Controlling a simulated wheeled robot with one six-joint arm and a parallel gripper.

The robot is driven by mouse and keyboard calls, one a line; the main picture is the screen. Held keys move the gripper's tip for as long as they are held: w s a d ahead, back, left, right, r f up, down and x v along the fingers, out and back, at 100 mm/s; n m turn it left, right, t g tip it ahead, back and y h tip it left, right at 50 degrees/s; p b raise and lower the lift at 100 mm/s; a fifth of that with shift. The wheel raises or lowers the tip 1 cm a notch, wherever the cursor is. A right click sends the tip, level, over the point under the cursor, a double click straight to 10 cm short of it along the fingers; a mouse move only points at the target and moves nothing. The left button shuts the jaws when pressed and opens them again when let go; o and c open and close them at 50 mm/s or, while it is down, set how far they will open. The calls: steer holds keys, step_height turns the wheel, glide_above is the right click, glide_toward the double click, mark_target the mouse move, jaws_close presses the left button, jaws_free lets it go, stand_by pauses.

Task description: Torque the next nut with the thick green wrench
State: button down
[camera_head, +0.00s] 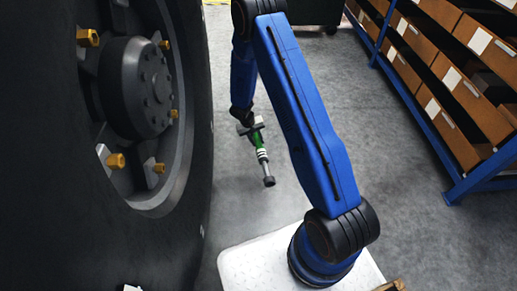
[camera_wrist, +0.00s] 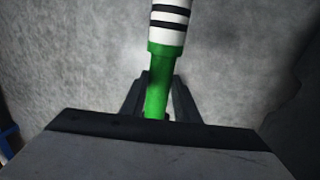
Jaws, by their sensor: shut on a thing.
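The green wrench (camera_head: 255,141) is in my gripper (camera_head: 249,130) at the end of the blue arm, held in the air above the floor. It has a white section with dark bands and a dark socket end pointing down and to the right. In the wrist view the gripper's fingers (camera_wrist: 160,100) are closed around the green shaft (camera_wrist: 163,70). The wheel (camera_head: 130,100) stands at the left with several yellow nuts, among them an upper left nut (camera_head: 88,37) and a lower nut (camera_head: 116,161). The wrench is to the right of the wheel, apart from the nuts.
A blue rack with orange-brown bins (camera_head: 465,100) stands at the right. The big black tyre (camera_head: 50,200) fills the left side. A dark object (camera_head: 316,12) is at the top.

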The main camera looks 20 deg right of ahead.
steer(key=w+r+m, duration=0.1)
steer(key=r, duration=0.2)
steer(key=w+d+r, duration=0.1)
steer(key=w+r, duration=0.1)
steer(key=r, duration=0.1)
steer(key=w+r+m+y, duration=0.1)
steer(key=w+r, duration=0.1)
steer(key=r, duration=0.1)
steer(key=shift+d+r+m, duration=0.2)
steer(key=shift+d+m, duration=0.05)
steer(key=shift+m, duration=0.05)
step_height(320, 180, up, 30)
steer(key=w+d+m+y, duration=0.2)
steer(key=w+m, duration=0.1)
steer(key=m, duration=0.6)
steer(key=s+a+r+m+t, duration=0.1)
steer(key=s+r, duration=0.5)
steer(key=r, duration=0.6)
steer(key=s+a+r+m, duration=0.2)
steer(key=s+r+m, duration=0.2)
steer(key=r, duration=0.9)
steer(key=s+a+r+m+t, duration=0.1)
steer(key=s+a+r+m, duration=0.1)
steer(key=s+r, duration=0.6)
step_height(320, 180, up, 5)
steer(key=shift+a+f+m+t+h, duration=0.1)
steer(key=shift+a+m+t+h, duration=0.2)
steer(key=shift+m, duration=0.4)
steer(key=shift+a, duration=0.1)
